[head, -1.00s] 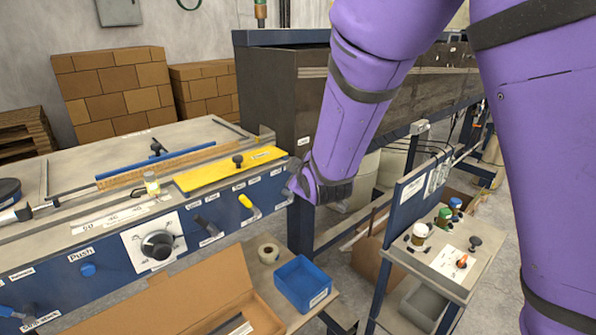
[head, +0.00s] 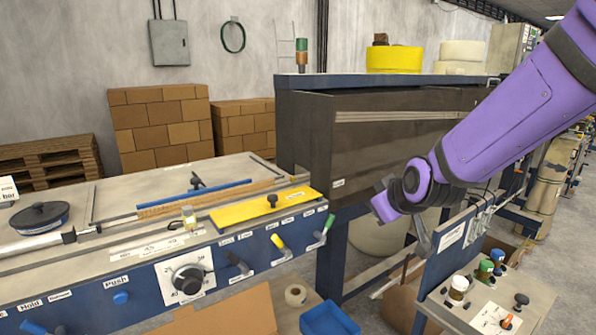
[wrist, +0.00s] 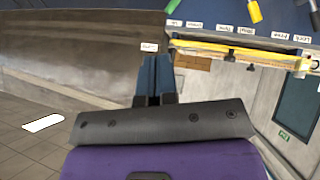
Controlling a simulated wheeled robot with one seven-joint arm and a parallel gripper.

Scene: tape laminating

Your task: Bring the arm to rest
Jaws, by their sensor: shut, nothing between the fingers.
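My purple arm reaches in from the right in the head view, bent so that its end hangs over the gap between the laminating machine and the control stand. My gripper (wrist: 154,75) is seen in the wrist view, its two dark blue fingers together and empty. In the head view the fingers are mostly hidden by the wrist, and only a small grey part shows below it. The gripper touches nothing that I can see. The green-tipped lever (head: 326,232) and yellow-tipped lever (head: 280,246) on the machine's front panel are to its left.
The yellow plate (head: 265,206) lies on the laminating machine's top. A dark machine housing (head: 385,140) stands behind my wrist. The control stand (head: 535,300) with knobs is below right. A blue bin (head: 328,319) and tape roll (head: 295,295) sit below the panel.

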